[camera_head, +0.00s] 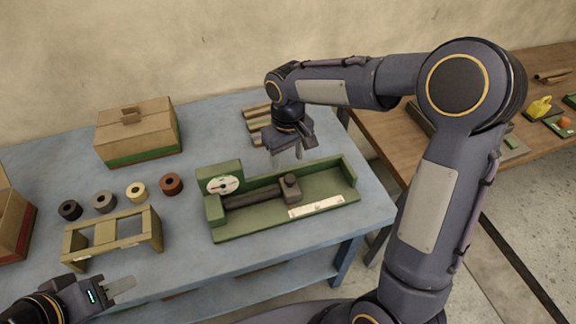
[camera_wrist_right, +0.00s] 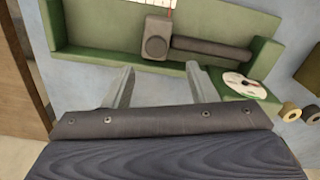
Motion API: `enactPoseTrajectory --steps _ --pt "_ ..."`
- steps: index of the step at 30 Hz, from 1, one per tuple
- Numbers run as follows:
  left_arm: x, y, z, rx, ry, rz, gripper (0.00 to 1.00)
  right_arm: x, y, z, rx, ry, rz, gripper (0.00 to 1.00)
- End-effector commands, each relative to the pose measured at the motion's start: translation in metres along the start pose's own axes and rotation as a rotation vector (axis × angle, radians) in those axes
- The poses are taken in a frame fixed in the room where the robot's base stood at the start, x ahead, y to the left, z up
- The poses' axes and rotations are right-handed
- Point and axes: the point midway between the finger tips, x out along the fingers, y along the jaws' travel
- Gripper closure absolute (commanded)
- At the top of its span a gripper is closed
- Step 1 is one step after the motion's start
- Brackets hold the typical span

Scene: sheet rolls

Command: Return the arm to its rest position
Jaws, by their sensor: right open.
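My right gripper (camera_head: 287,160) is open and empty above the back edge of the green tray-like fixture (camera_head: 330,187). In the right wrist view its two fingers (camera_wrist_right: 160,85) stand apart with nothing between them. A dark rod (camera_head: 252,197) lies in the fixture with a grey block (camera_head: 291,189) at its right end. Both also show in the right wrist view, the rod (camera_wrist_right: 212,56) and the block (camera_wrist_right: 157,42). My left gripper (camera_head: 118,288) is at the lower left, near the table's front edge; its finger gap cannot be made out.
A round dial (camera_head: 223,184) is on the fixture's left end. Several small rolls (camera_head: 104,202) sit behind an olive rack (camera_head: 112,236). A cardboard box (camera_head: 138,132) stands at the back left. Several rolled sheets (camera_head: 257,118) lie behind my right gripper. A wooden table (camera_head: 385,130) adjoins at right.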

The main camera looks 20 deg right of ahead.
Motion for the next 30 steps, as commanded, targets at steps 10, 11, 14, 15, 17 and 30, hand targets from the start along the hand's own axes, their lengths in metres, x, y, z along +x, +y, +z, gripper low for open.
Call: enactPoseTrajectory --steps 10,11,14,15,17,30 --pt "0.000 0.000 0.000 0.000 0.000 0.000 0.64 -0.008 0.000 0.000 0.000 0.000 -0.001 0.48" --pt "0.000 0.000 0.000 0.000 0.000 0.000 0.64 -0.008 0.000 0.000 0.000 0.000 -0.001 0.48" --pt "0.000 0.000 0.000 0.000 0.000 0.000 0.64 -0.007 0.000 0.000 0.000 0.000 -0.001 0.48" --pt "0.000 0.000 0.000 0.000 0.000 0.000 0.64 -0.007 0.000 0.000 0.000 0.000 -0.001 0.48" --pt "0.000 0.000 0.000 0.000 0.000 0.000 0.64 -0.007 0.000 0.000 0.000 0.000 -0.001 0.48" --pt "0.000 0.000 0.000 0.000 0.000 0.000 0.64 -0.068 0.017 0.108 0.167 0.190 -0.116 0.48"
